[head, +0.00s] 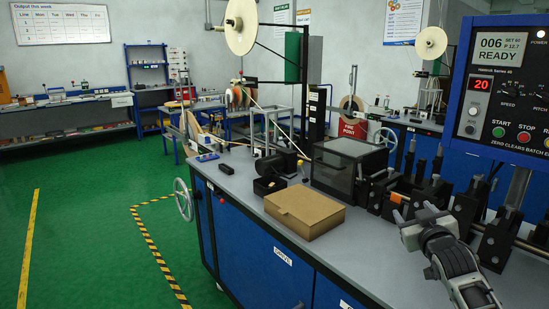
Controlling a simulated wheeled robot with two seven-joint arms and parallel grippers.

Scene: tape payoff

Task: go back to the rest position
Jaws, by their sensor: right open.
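My right gripper (414,212) is at the lower right of the head view, over the right part of the grey bench top (340,243). Its two light grey fingers point away from me and stand apart, with nothing visible between them. It is to the right of a closed brown cardboard box (304,212) and apart from it. The dark arm behind it comes in from the lower right. My left gripper is not in view.
A dark clear-lidded case (347,165) stands behind the box. Black roller fixtures (432,195) line the bench near my right gripper. A control panel (508,88) reading READY hangs above right. Green floor (95,215) lies open at left.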

